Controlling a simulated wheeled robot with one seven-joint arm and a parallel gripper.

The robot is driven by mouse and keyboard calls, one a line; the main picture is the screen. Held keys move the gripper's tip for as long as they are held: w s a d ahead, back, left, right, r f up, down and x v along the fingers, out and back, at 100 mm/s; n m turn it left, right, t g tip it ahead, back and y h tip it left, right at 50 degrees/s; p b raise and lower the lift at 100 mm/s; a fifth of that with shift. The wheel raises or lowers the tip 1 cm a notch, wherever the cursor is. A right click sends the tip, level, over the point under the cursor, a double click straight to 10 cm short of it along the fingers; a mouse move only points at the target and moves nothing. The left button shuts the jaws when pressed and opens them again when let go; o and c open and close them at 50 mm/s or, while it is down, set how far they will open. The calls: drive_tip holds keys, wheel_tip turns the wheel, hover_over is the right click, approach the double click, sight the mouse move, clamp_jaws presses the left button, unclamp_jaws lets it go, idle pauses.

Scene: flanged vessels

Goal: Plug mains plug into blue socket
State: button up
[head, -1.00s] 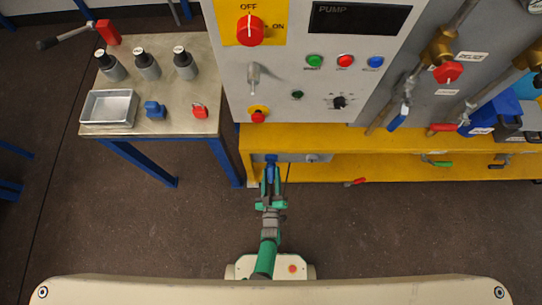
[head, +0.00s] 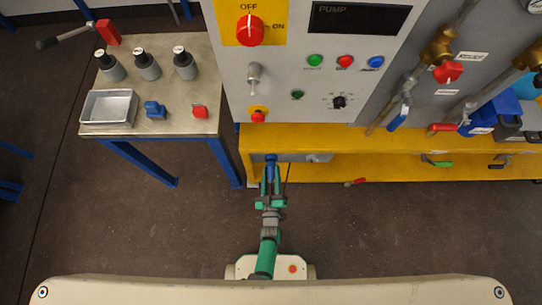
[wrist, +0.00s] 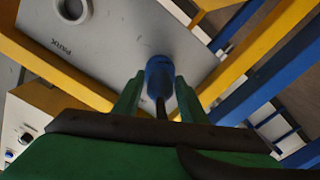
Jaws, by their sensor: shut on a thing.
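The blue mains plug (wrist: 159,76) is between the two green fingers of my gripper (wrist: 158,98), which is shut on it. A dark cable runs back from the plug. The plug's front end is at the grey panel (wrist: 115,40) in the wrist view, and I cannot tell how deep it sits. A separate blue socket is not distinguishable; the plug and fingers cover that spot. In the head view my gripper (head: 271,182) is below the yellow bench edge, with the blue plug (head: 271,159) at the panel's left part.
A grey round socket (wrist: 72,10) marked PARK is on the same panel, to the left in the wrist view. The yellow frame (head: 400,140) overhangs the panel. A side table (head: 180,100) with bottles and a tray stands at left.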

drive_tip(key=shift+w, duration=1.1)
drive_tip(key=o, duration=1.5)
drive_tip(key=s, duration=1.1)
drive_tip(key=shift+s+a+r, duration=0.1)
drive_tip(key=shift+s+r, duration=0.05)
drive_tip(key=shift+r, duration=0.1)
drive_tip(key=s+r+m+g, duration=0.1)
drive_tip(key=s+r, duration=0.3)
drive_tip(key=r, duration=0.7)
drive_tip(key=s+r+m, duration=0.3)
drive_tip(key=s+r, duration=0.2)
drive_tip(key=r, duration=0.7)
drive_tip(key=s+r+m+g, duration=0.1)
drive_tip(key=s+r, duration=0.3)
drive_tip(key=r, duration=0.8)
drive_tip(key=shift+s+r+m+g, duration=0.2)
drive_tip(key=shift+s+m+g, duration=0.1)
drive_tip(key=shift+m, duration=0.2)
